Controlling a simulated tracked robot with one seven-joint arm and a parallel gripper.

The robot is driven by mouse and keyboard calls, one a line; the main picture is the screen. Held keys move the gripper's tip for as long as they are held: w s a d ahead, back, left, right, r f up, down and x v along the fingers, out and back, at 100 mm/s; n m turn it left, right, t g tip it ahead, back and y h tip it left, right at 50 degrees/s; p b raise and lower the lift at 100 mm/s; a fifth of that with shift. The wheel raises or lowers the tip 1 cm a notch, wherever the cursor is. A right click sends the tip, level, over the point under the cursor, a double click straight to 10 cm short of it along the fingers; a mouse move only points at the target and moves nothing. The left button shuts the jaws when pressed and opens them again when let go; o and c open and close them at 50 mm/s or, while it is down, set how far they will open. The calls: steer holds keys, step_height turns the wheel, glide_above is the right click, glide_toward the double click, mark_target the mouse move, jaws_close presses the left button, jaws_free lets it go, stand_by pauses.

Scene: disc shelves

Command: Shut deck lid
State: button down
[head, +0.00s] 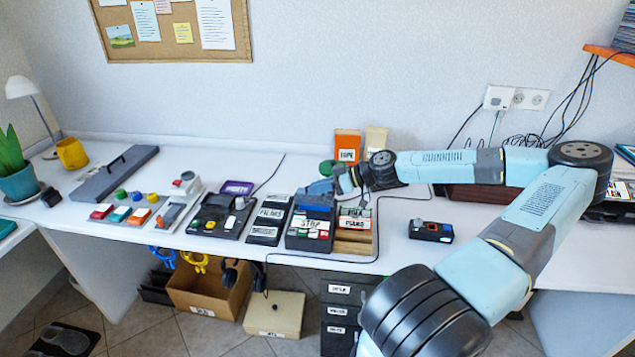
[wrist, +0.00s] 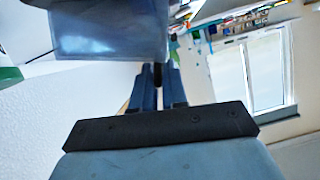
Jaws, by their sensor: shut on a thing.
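The deck (head: 308,232) is a dark box on the desk, with a "STAR" label and coloured buttons on its front. Its blue lid (head: 319,188) is at the top of the deck, beside my gripper, and seems tilted up; its exact angle is hard to tell. It also fills the upper left of the wrist view (wrist: 110,35) as a smoky blue panel. My gripper (head: 338,184) is above the deck's right side. In the wrist view, its blue fingers (wrist: 158,72) are nearly together on a thin dark piece, apparently part of the lid. The contact is partly hidden.
Orange and cream boxes (head: 347,144) stand behind. A small black device (head: 431,231) lies to the right, with clear desk around it.

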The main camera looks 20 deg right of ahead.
steer(key=shift+s+f+n+h, duration=0.2)
steer(key=shift+f+n+h, duration=0.1)
steer(key=shift+f+n, duration=0.15)
steer(key=shift+s+a+f, duration=0.2)
steer(key=shift+f, duration=0.05)
steer(key=shift+t, duration=0.3)
